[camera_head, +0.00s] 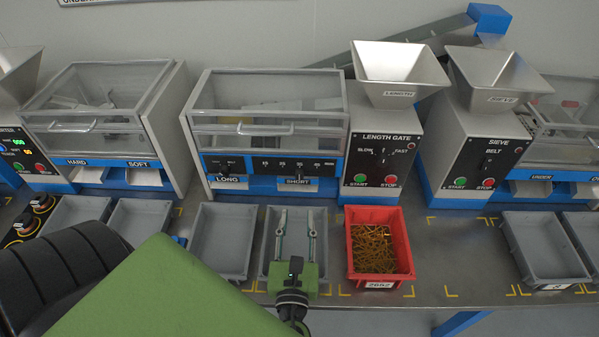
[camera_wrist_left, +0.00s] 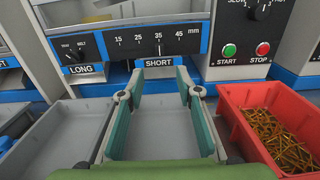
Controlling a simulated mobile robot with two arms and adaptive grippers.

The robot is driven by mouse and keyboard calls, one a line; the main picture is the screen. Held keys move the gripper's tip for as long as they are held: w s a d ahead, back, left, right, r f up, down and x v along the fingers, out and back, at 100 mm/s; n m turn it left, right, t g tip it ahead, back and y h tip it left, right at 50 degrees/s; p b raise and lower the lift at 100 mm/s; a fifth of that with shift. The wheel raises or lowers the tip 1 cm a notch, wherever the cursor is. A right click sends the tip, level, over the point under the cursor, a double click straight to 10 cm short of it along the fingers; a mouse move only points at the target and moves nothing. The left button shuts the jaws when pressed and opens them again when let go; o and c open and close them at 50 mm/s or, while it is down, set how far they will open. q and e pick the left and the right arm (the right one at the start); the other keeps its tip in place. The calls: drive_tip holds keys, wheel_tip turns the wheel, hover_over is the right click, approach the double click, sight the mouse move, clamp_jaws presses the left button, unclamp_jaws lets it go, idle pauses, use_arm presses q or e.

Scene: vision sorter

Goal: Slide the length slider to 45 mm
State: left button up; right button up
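The length slider is a dark knob (camera_wrist_left: 159,48) on the black scale panel (camera_wrist_left: 100,48) of the length gate machine. In the left wrist view it stands at or close to the 35 mark, with 45 mm to its right. In the head view the panel (camera_head: 251,167) is small and the slider's position is hard to read. My left gripper (camera_head: 297,212) is open and empty, its two fingers apart and pointing at the machine front. In the left wrist view the gripper (camera_wrist_left: 160,76) is below and in front of the slider, not touching it. My right gripper is not in view.
Below the gripper is a grey bin (camera_head: 267,250); another grey bin (camera_head: 222,240) is to its left. A red bin (camera_head: 350,252) of thin brown pieces is to the right. START (camera_head: 360,180) and STOP (camera_head: 390,180) buttons are right of the panel, with a mode knob (camera_wrist_left: 74,55) on its left.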

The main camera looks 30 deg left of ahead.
use_arm(q)
drive_tip(key=p, duration=0.1)
approach(300, 177)
drive_tip(key=p+x, duration=0.1)
drive_tip(key=x, duration=0.6)
drive_tip(key=shift+r, duration=0.15)
drive_tip(key=shift+w+a+p, duration=0.3)
drive_tip(key=shift+w+a, duration=0.05)
drive_tip(key=shift+w, duration=0.1)
drive_tip(key=shift+w+a, duration=0.1)
drive_tip(key=shift+w, duration=0.05)
drive_tip(key=shift+c, duration=0.4)
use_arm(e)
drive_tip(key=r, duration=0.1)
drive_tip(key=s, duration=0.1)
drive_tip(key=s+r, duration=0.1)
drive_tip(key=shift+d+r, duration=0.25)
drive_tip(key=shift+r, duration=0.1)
use_arm(q)
drive_tip(key=c, duration=0.6)
clamp_jaws()
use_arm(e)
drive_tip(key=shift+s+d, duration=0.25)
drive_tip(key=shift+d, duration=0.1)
